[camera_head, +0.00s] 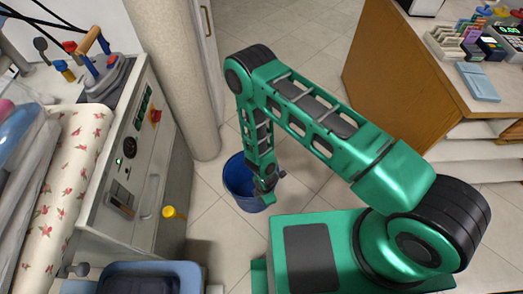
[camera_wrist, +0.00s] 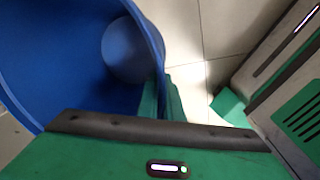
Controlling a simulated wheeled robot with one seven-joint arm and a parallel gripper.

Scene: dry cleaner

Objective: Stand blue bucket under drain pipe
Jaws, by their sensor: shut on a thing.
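The blue bucket (camera_head: 238,183) is upright or nearly so beside the pale column, over the tiled floor; I cannot tell whether its base touches the floor. My gripper (camera_head: 266,190) is shut on the right side of its rim. In the wrist view the bucket (camera_wrist: 60,55) fills the upper left, its inside looks empty, and the green fingers (camera_wrist: 163,97) pinch its wall. A yellow-ended fitting (camera_head: 171,212), apparently the drain pipe, sticks out low from the grey machine, left of the bucket and apart from it.
The grey machine (camera_head: 130,160) with a flowered roll (camera_head: 70,165) stands at left. The column (camera_head: 185,80) rises behind the bucket. A blue-grey container (camera_head: 140,278) is at lower left. A wooden counter (camera_head: 395,75) stands at right. Floor between column and counter is clear.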

